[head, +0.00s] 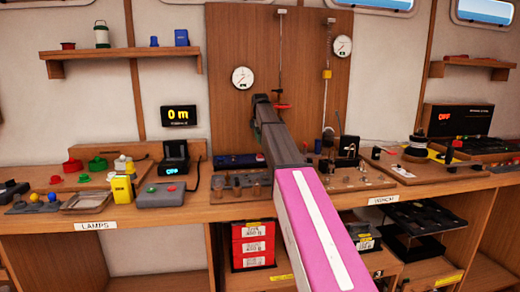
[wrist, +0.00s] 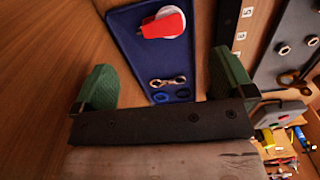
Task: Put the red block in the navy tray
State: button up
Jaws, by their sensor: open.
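The navy tray (wrist: 128,45) lies flat on the wooden bench in the wrist view. In the head view its dark blue edge (head: 228,160) shows at the back of the bench, left of my arm. The red block (wrist: 165,22), with a white rim and a small grey centre, appears to lie in the tray's far part. I cannot make it out in the head view, where my arm covers that area. My gripper (wrist: 165,82) is open, its green fingers apart with nothing between them. It is over the tray's near part, short of the block.
A metal shackle (wrist: 168,81) and blue rings (wrist: 158,97) lie in the tray between my fingers. A dark board with metal rings (wrist: 282,48) is to the right. A grey box with buttons (head: 160,194) and a yellow box (head: 122,188) stand left on the bench.

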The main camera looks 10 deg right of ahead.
jog(key=shift+r, duration=1.8)
